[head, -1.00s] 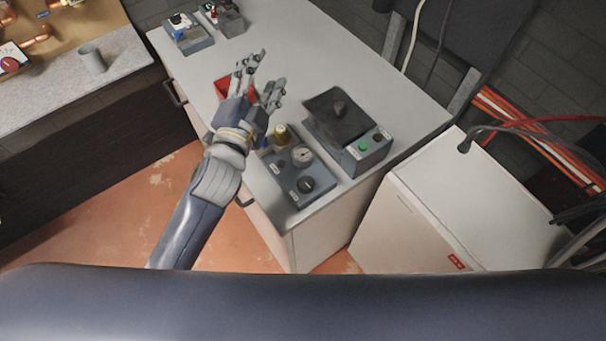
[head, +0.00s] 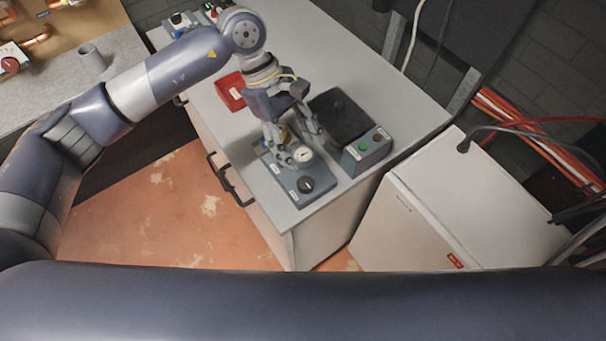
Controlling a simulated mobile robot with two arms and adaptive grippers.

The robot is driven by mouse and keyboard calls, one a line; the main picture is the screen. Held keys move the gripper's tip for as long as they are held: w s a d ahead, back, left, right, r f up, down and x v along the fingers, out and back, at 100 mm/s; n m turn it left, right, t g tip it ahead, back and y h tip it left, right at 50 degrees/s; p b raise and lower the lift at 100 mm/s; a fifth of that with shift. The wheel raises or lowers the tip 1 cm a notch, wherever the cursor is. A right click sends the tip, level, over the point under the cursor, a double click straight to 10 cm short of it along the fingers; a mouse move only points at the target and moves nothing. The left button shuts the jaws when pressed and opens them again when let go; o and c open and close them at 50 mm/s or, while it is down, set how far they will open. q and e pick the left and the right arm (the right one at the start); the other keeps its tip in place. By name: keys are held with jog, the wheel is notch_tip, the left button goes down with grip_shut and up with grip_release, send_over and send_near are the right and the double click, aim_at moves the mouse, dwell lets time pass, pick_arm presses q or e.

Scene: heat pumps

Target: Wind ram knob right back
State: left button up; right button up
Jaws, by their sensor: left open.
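A grey gauge block (head: 285,187) sits near the front corner of the white cabinet top. It carries a round white dial gauge (head: 303,155) and a black knob (head: 305,184); I cannot tell for sure that this is the ram knob. My left gripper (head: 300,148) is open and points down over the back part of the block, with its fingers around or just above the gauge. The black knob is clear of the fingers, on the front side. The fingers hide much of the block's back part, including most of a brass fitting. My right gripper is not in view.
A dark box with a green button (head: 363,145) stands close to the right of the block. A red tray (head: 229,92) lies behind to the left. A white unit (head: 465,195) stands right of the cabinet (head: 320,60). The cabinet top is free farther back.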

aim_at(305, 181)
pick_arm(q)
jog(key=shift+y, duration=0.5)
jog(key=p+x, duration=0.1)
jog(key=x, duration=0.2)
jog(key=a+p+x, duration=0.1)
jog(key=x, duration=0.2)
jog(key=p+x, duration=0.2)
jog(key=x, duration=0.1)
jog(key=shift+w+a+f, duration=0.25)
jog(key=shift+a+f, duration=0.15)
jog(key=shift+s+d+f, duration=0.1)
jog(key=shift+d+f, duration=0.05)
jog(key=shift+f, duration=0.35)
jog(key=c, duration=1.1)
